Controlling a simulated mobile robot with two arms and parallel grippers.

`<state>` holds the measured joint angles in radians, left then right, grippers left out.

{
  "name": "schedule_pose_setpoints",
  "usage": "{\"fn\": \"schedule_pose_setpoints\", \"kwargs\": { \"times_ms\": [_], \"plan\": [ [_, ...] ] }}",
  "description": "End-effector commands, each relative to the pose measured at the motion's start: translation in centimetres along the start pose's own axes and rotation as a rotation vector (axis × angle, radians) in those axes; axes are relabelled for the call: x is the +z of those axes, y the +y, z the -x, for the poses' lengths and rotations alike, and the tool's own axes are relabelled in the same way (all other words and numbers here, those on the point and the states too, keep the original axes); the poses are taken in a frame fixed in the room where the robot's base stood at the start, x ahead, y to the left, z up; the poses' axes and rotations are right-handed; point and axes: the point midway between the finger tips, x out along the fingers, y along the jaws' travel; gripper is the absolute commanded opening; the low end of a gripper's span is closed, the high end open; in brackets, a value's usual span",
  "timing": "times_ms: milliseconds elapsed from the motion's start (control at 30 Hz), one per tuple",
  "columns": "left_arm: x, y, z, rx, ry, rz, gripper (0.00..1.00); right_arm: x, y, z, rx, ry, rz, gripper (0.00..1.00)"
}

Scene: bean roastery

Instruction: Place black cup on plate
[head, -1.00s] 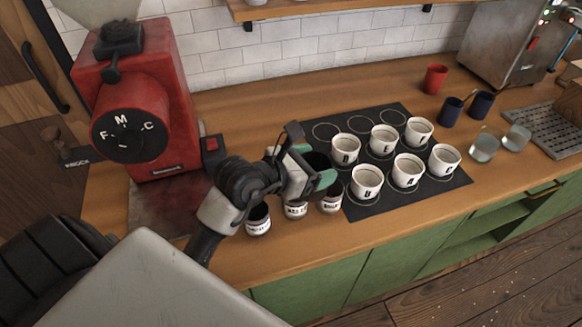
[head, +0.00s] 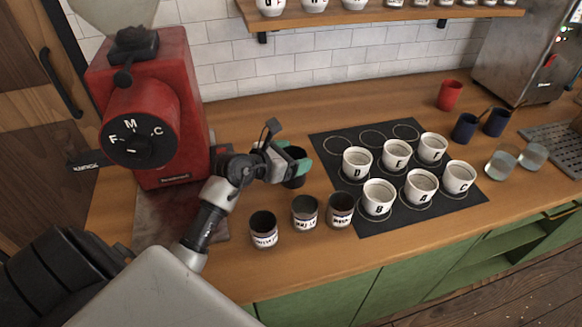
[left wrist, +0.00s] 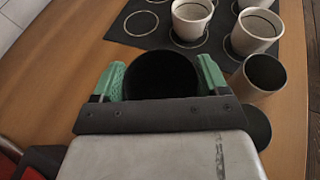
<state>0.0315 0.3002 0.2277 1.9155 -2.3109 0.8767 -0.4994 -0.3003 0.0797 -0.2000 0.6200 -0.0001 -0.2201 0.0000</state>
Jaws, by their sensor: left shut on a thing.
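My left gripper (head: 290,167), with green finger pads, is shut on a black cup (head: 295,180). The cup is over the wooden counter, left of the black mat and behind the row of labelled cups. I cannot tell whether its base touches the counter. In the left wrist view the black cup (left wrist: 162,75) sits between both green pads, its dark opening facing the camera. I cannot make out a plate for certain; the black mat (head: 348,186) has printed rings. My right gripper is not in view.
White lettered cups (head: 421,186) stand on the mat's rings; several back rings are empty. Three dark labelled cups (head: 305,212) stand in front of my gripper. A red grinder (head: 150,120) is left. Red and blue cups and glasses (head: 500,163) stand right.

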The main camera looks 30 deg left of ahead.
Motion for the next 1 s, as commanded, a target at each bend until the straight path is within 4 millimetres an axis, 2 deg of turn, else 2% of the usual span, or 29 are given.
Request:
{"fn": "schedule_pose_setpoints", "kwargs": {
  "times_ms": [100,333,767,800,933,1000],
  "plan": [
    [-0.7,0.4,-0.1,-0.001,0.001,0.002,0.44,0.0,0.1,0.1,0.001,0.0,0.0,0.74],
    [-3.6,0.4,-1.2,-0.002,0.0,0.003,0.44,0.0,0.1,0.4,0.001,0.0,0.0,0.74],
    [-4.4,0.4,-1.5,0.0,-0.001,-0.001,0.44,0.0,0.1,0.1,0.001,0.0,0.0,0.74],
    [-4.3,0.4,-1.4,-0.001,0.0,-0.001,0.79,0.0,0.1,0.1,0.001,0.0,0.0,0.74],
    [-4.3,0.4,-1.4,-0.001,0.0,0.0,0.99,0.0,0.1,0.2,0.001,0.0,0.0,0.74],
    [-4.3,0.4,-1.4,-0.001,0.0,0.0,1.0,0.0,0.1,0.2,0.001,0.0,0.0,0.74]
  ]
}}
